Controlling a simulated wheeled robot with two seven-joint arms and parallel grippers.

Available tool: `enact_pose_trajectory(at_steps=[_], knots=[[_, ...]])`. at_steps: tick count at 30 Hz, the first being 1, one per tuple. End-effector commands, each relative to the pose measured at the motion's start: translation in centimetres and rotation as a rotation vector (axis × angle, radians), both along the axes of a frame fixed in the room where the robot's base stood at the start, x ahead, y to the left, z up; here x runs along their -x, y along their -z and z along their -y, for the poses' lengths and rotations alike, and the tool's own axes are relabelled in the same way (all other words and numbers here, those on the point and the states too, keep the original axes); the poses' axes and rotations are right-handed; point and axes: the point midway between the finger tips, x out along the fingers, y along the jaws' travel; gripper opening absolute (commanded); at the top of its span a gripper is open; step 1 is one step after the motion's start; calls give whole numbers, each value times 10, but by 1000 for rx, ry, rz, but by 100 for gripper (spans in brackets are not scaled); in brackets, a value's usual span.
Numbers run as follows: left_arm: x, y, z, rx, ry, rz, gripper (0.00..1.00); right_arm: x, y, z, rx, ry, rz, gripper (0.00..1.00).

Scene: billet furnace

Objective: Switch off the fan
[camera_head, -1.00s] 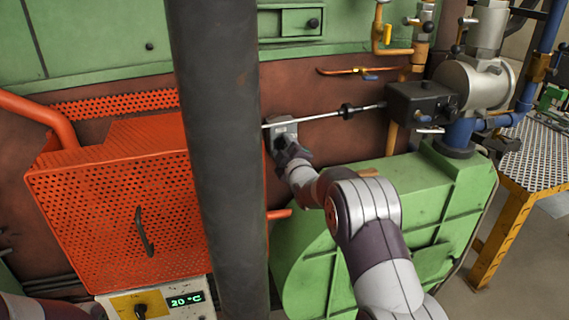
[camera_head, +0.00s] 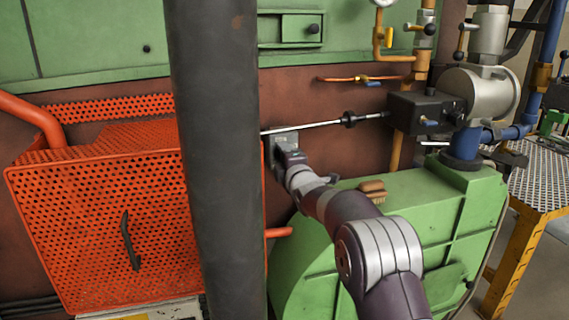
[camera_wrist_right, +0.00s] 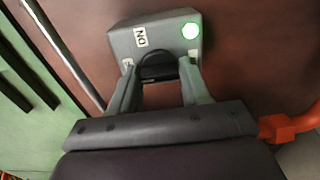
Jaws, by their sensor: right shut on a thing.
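The switch is a grey box (camera_wrist_right: 165,32) on the red-brown wall. It carries a lit green lamp (camera_wrist_right: 190,31) and a white label with the letters O and N. Its black knob (camera_wrist_right: 158,66) sits between the fingers of my right gripper (camera_wrist_right: 158,80), which is shut on it. A second small label beside the knob is partly hidden by a finger. In the head view the switch box (camera_head: 284,137) is partly covered by my right gripper (camera_head: 281,160). The green fan housing (camera_head: 410,230) stands below and right. My left gripper is not in view.
A dark vertical column (camera_head: 215,150) stands left of the switch. An orange perforated guard (camera_head: 95,215) lies beyond it. A metal rod (camera_head: 310,128) runs just above the switch to a black actuator (camera_head: 425,110). A brown brush-like object (camera_head: 372,190) lies on the fan housing.

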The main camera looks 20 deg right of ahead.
Motion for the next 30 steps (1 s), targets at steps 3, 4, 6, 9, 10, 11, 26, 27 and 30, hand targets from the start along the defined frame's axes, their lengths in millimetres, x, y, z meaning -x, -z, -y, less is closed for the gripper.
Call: enact_pose_trajectory(at_steps=[3,4,6,9,10,11,26,27,30], knots=[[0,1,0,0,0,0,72,0,2,0,7,0,-5,16],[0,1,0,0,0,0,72,0,2,0,8,0,-5,16],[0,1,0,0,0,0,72,0,2,0,8,0,-5,16],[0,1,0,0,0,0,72,0,2,0,8,0,-4,16],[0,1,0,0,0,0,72,0,2,0,8,0,-4,16],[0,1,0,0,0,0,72,0,2,0,8,0,-4,16],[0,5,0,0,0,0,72,7,1,0,6,0,1,72],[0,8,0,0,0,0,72,13,2,1,6,0,0,72],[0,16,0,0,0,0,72,35,3,2,6,1,1,72]])
